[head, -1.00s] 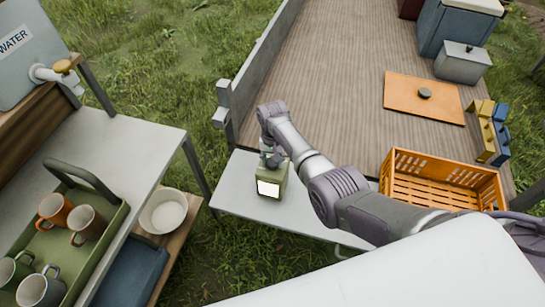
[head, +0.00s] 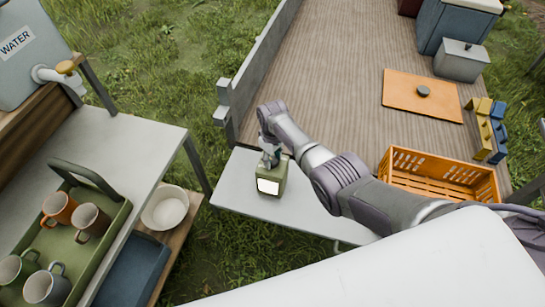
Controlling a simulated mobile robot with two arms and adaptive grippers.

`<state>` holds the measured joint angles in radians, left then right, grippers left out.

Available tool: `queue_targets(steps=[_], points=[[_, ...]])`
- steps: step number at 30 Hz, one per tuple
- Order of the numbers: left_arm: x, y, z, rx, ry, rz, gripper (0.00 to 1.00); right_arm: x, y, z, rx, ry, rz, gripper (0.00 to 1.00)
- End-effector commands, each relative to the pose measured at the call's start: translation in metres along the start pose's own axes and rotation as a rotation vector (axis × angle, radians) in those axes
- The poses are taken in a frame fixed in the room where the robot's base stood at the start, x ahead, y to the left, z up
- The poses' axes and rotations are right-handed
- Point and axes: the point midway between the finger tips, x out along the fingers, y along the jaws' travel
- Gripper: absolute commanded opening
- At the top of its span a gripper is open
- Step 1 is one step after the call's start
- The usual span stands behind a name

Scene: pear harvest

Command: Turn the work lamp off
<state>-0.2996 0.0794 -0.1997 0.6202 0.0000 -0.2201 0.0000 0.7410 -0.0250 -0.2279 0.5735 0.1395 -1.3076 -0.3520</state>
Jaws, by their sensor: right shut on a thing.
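The work lamp (head: 272,181) is a small green box with a bright white front panel. It stands on the light grey shelf table at the wagon's near end, and its panel is lit. My right arm reaches in from the right, and my right gripper (head: 271,156) is at the top of the lamp. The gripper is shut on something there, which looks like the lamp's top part. The fingers and the arm's wrist hide much of that top. My left gripper is not in view.
The grey shelf table (head: 238,186) is clear around the lamp. An orange crate (head: 440,180) stands to the right. The wagon bed (head: 335,85) lies behind, with an orange board (head: 423,96) on it. At left, a green tray (head: 108,219) holds several mugs, beside a white bowl (head: 165,208).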

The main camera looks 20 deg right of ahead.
Motion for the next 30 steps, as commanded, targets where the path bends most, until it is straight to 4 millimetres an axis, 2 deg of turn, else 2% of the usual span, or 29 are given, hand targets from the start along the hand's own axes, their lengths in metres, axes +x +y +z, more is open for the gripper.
queue_targets(steps=[18, 30], points=[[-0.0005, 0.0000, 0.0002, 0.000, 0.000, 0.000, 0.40, -0.0006, 0.0006, -0.0009, -0.548, 0.002, 0.001, 0.07], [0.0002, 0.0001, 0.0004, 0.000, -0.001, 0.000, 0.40, -0.0008, 0.0005, -0.0013, -0.727, 0.003, 0.001, 0.07]])
